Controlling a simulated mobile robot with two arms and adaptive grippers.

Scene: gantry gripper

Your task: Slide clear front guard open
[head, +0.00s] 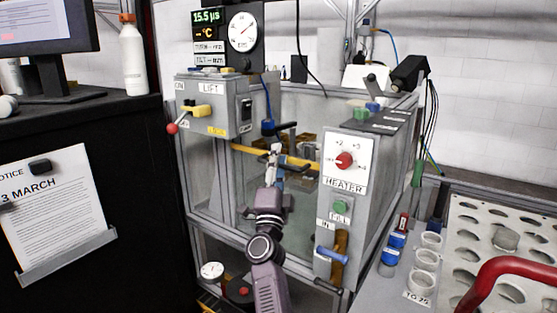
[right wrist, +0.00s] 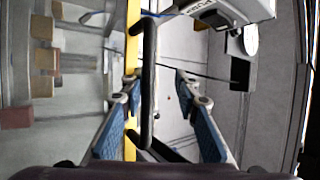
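The clear front guard (head: 246,182) is a see-through pane on the front of the grey-framed machine, with a yellow strip (head: 304,164) along its top edge. The strip shows upright in the right wrist view (right wrist: 131,55), with a black bar handle (right wrist: 148,75) beside it. My right gripper (head: 276,152) is in front of the strip and hides part of it. In the right wrist view its blue-padded fingers (right wrist: 156,78) are apart, one on each side of the handle, with gaps visible. My left gripper is not in view.
The LIFT box (head: 213,105) with a red-tipped lever (head: 173,128) stands left of the opening. The HEATER panel (head: 344,163) stands right, with a blue lever (head: 331,255) below. A perforated tray (head: 480,225) and a red handle (head: 510,270) are at the far right.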

